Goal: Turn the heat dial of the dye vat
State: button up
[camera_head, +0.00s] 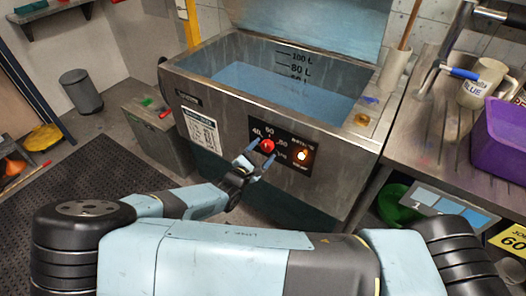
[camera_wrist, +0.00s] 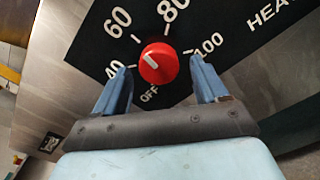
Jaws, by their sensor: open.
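The dye vat (camera_head: 200,92) is a grey metal tank with an open lid and blue liquid inside. Its red heat dial (camera_head: 267,145) sits on a black panel on the front; it also shows in the wrist view (camera_wrist: 158,63). The dial's white mark points up and left, between OFF and the 60 on the scale, near 40. My gripper (camera_head: 259,155) is open in front of the panel. In the wrist view its two blue fingers (camera_wrist: 161,84) stand apart, one on each lower side of the dial, with no visible contact.
An orange lamp (camera_head: 302,155) glows right of the dial. A metal bench on the right holds a mug (camera_head: 482,84) and a purple crate (camera_head: 500,135). A grey box (camera_head: 158,135) stands left of the vat. Dark matting (camera_head: 75,190) covers open floor at left.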

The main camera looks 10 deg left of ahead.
jog(key=shift+w+d, duration=0.1)
jog(key=shift+w, duration=0.15)
jog(key=shift+c, duration=0.3)
jog(key=c, duration=1)
jog(key=shift+n, duration=0.3)
jog(key=shift+n, duration=0.3)
jog(key=o, duration=1.1)
jog(key=shift+c, duration=0.2)
